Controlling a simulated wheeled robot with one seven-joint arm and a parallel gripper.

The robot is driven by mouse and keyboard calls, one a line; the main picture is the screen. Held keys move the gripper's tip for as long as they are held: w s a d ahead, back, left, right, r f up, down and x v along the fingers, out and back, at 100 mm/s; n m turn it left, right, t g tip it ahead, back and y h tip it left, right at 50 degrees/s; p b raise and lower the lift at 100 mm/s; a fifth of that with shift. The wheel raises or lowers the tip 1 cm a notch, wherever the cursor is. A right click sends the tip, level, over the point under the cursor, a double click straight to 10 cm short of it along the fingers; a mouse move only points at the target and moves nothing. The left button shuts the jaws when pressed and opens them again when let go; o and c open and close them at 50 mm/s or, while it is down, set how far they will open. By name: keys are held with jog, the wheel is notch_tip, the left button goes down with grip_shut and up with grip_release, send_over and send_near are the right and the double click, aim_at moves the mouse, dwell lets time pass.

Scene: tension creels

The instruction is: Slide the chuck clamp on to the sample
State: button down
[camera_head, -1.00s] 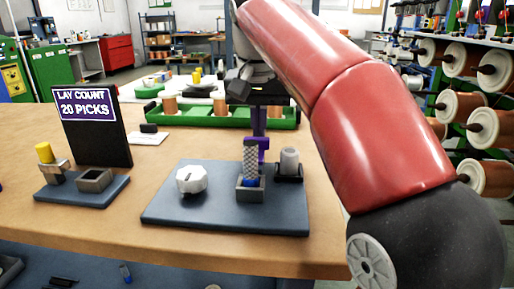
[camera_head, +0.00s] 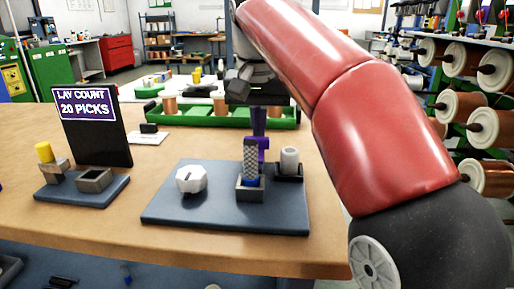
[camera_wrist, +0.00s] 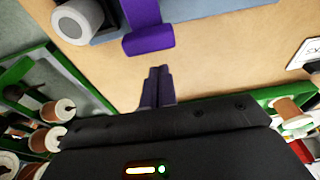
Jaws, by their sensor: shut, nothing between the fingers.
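A grey braided sample (camera_head: 250,158) stands upright with a blue band at its foot in a square grey holder (camera_head: 250,190) on the dark blue-grey board. Just right of it and slightly behind is a pale cylinder (camera_head: 289,160) in a dark block (camera_head: 289,171). A purple part (camera_head: 263,151), seemingly the chuck clamp's handle, is partly hidden behind the sample. It also shows in the wrist view (camera_wrist: 148,40). My gripper (camera_head: 258,132) points down behind the sample. In the wrist view its purple fingers (camera_wrist: 157,73) are together and empty, apart from the purple bar.
A white faceted knob (camera_head: 191,179) sits at the left of the board (camera_head: 190,215). Farther left are a lay count sign (camera_head: 92,125) and a small board with a yellow-topped piece (camera_head: 44,152). A green tray (camera_head: 225,117) with copper spools lies behind. Spool racks stand right.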

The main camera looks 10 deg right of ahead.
aim_at(257, 137)
jog(key=shift+s+a+b, duration=0.2)
jog(key=shift+s+b, duration=0.05)
jog(key=shift+s, duration=0.65)
jog(key=shift+s+a+b, duration=0.15)
jog(key=shift+s+b, duration=0.05)
jog(key=shift+s, duration=0.65)
jog(key=shift+s+a+b, duration=0.2)
jog(key=shift+s+b, duration=0.05)
jog(key=shift+s, duration=0.65)
jog(key=shift+w+d+r+p, duration=0.1)
jog(key=shift+w+d+p, duration=0.05)
jog(key=shift+w+p, duration=0.55)
notch_tip(257, 137, up, 3)
jog(key=p, duration=0.2)
jog(key=shift+p, duration=0.4)
jog(key=shift+r+p, duration=0.3)
jog(key=shift+r, duration=1.6)
